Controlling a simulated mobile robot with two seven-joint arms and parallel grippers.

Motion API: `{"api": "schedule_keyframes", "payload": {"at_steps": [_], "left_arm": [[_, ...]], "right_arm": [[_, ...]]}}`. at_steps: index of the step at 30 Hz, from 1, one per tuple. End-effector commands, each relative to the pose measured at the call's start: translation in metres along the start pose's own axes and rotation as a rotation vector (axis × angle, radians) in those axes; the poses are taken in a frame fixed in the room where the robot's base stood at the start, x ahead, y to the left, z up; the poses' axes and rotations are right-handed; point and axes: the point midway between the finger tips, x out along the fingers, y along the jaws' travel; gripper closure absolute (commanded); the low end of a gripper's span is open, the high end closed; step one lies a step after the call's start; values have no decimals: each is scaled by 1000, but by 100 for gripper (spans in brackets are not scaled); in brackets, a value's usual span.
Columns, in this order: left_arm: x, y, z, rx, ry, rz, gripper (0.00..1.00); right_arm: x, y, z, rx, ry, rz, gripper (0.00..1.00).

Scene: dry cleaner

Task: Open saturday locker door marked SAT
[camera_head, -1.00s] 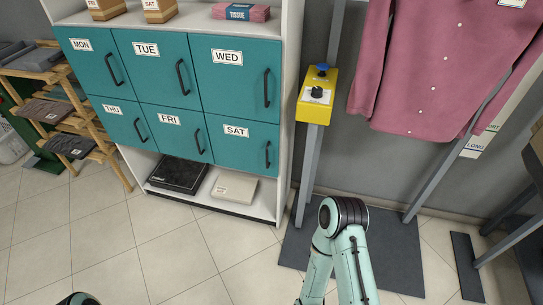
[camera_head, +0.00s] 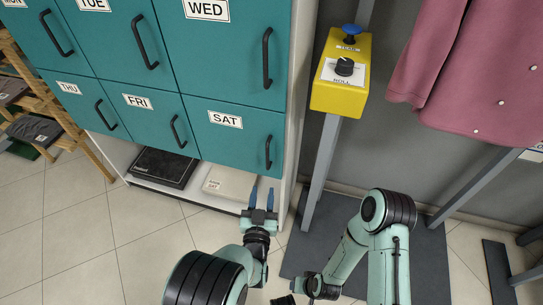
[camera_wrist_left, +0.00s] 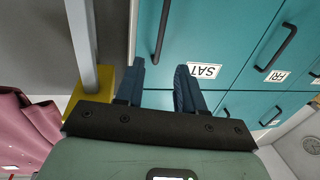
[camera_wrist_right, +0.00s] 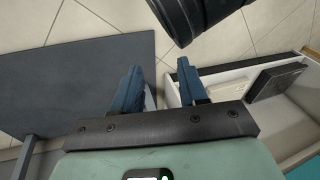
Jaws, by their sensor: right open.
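The teal locker door marked SAT (camera_head: 232,132) is closed, at the bottom right of the locker block. Its dark vertical handle (camera_head: 268,151) is near the door's right edge. My left gripper (camera_head: 262,192) is open and empty, below the SAT handle in the head view. In the left wrist view the SAT door (camera_wrist_left: 199,40) and its handle (camera_wrist_left: 161,32) lie beyond the open fingers (camera_wrist_left: 160,78), apart from them. My right gripper (camera_wrist_right: 158,75) is open and empty in its wrist view, low over the floor; its fingers are hard to see in the head view.
Other closed doors, such as FRI (camera_head: 138,110) and WED (camera_head: 225,50), adjoin SAT. A yellow control box (camera_head: 339,85) on a post stands right of the locker. A pink shirt (camera_head: 470,70) hangs at right. Boxes (camera_head: 230,182) lie on the shelf under the doors.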

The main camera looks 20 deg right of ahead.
Motion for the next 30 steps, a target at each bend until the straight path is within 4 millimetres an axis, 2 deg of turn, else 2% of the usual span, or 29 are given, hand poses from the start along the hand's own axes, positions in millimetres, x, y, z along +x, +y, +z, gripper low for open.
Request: {"api": "schedule_keyframes", "payload": {"at_steps": [5,9,18,24,30], "left_arm": [[24,0,0,0,2,0,62],[54,0,1,0,1,1,62],[109,0,2,0,-2,0,62],[126,-1,2,0,-4,-1,62],[130,-1,1,-1,-5,-1,62]], "right_arm": [[4,1,-6,1,18,1,57],[12,6,-7,5,21,8,57],[26,25,17,24,-55,41,57],[30,30,26,31,-82,52,57],[31,32,28,33,-87,54,57]]}}
